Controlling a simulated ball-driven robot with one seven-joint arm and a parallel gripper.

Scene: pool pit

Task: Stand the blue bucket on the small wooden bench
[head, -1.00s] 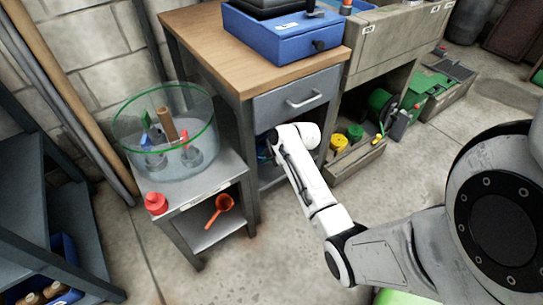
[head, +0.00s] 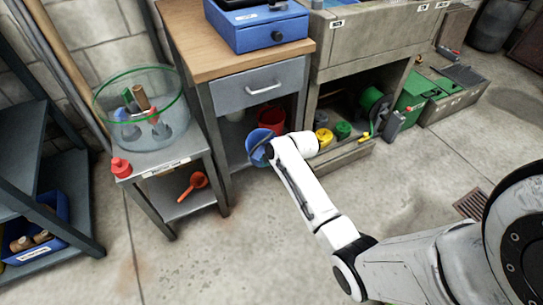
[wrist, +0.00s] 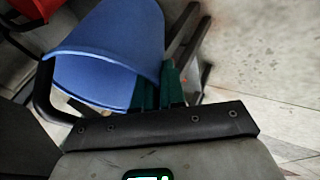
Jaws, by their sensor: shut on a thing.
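The blue bucket (head: 258,143) is at the front of the space under the drawer cabinet, at the end of my arm, and looks tilted. In the wrist view the bucket (wrist: 112,45) fills the upper left, mouth towards the camera. My gripper (wrist: 159,88) is shut on the bucket, its green finger pads against the bucket's edge; the exact grip is partly hidden. In the head view the fingers are mostly hidden beside the bucket. I cannot make out a small wooden bench in either view.
A red bucket (head: 270,119) stands behind the blue one under the wood-topped cabinet (head: 225,55). A metal stand (head: 175,165) with a clear tub (head: 143,108) is at left. A stone trough (head: 375,45) is at right. The concrete floor in front is clear.

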